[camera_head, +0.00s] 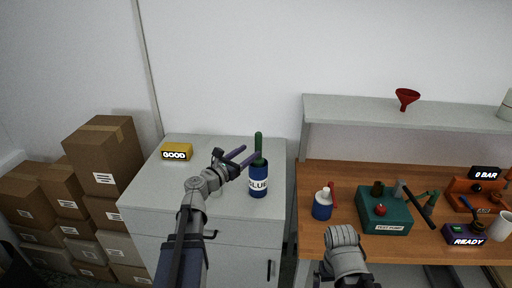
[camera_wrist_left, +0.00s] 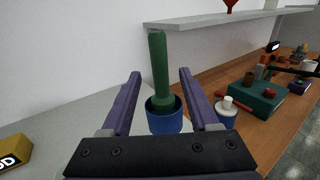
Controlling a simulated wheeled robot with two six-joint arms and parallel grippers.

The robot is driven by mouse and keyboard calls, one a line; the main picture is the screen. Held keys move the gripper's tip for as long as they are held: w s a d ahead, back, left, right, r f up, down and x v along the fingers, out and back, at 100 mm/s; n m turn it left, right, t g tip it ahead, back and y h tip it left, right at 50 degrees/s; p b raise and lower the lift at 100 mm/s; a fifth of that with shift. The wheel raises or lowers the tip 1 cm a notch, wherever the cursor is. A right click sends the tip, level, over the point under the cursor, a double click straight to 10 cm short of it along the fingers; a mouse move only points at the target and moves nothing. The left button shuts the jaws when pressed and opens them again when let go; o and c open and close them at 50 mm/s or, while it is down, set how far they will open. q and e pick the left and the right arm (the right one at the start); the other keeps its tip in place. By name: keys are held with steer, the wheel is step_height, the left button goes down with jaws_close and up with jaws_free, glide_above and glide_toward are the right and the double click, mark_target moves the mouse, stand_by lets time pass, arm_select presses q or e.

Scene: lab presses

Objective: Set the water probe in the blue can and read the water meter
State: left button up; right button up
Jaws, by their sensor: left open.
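The water probe, a green rod (camera_head: 259,144), stands upright in the blue can (camera_head: 258,183) on the white cabinet. The probe's lower end is hidden inside the can. The water meter, a yellow box (camera_head: 176,151), shows GOOD at the cabinet's back left. My left gripper (camera_head: 251,151) is open, its purple fingers close to the probe near the can's top. In the left wrist view the probe (camera_wrist_left: 159,75) shows upright between the spread fingers, with the can's rim (camera_wrist_left: 167,104) around its base. My right gripper does not show.
The white cabinet top (camera_head: 150,190) is otherwise clear. The wooden bench to the right holds a white-capped blue bottle (camera_head: 322,204), a teal test pump (camera_head: 384,209) and a READY box (camera_head: 465,236). A shelf (camera_head: 350,112) with a red funnel (camera_head: 407,97) is above. Cartons (camera_head: 104,156) stand left.

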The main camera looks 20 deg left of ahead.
arm_select(q)
steer(key=shift+v, duration=1.2)
steer(key=s+d+f+m+g+h, duration=0.1)
steer(key=s+d+f+m+g, duration=0.25)
steer(key=d+f+m, duration=0.35)
steer(key=s+d+f+m+g+h, duration=0.1)
steer(key=s+d+f+m+g, duration=0.1)
steer(key=d+m+g, duration=0.35)
steer(key=s+d+f+m+g+h, duration=0.1)
steer(key=s+d+f+m+g, duration=0.15)
steer(key=d+f+m, duration=0.6)
steer(key=s+d+f+m+g+y, duration=0.1)
steer(key=s+f+m+g+y, duration=0.1)
steer(key=s+m+y, duration=0.3)
steer(key=s+d+f+m+g+y, duration=0.1)
steer(key=s+m+g+y, duration=0.3)
steer(key=s+m, duration=0.5)
steer(key=shift+s+d+f+m+y, duration=0.15)
steer(key=shift+s+f+m+y, duration=0.3)
steer(key=shift+f+m, duration=0.2)
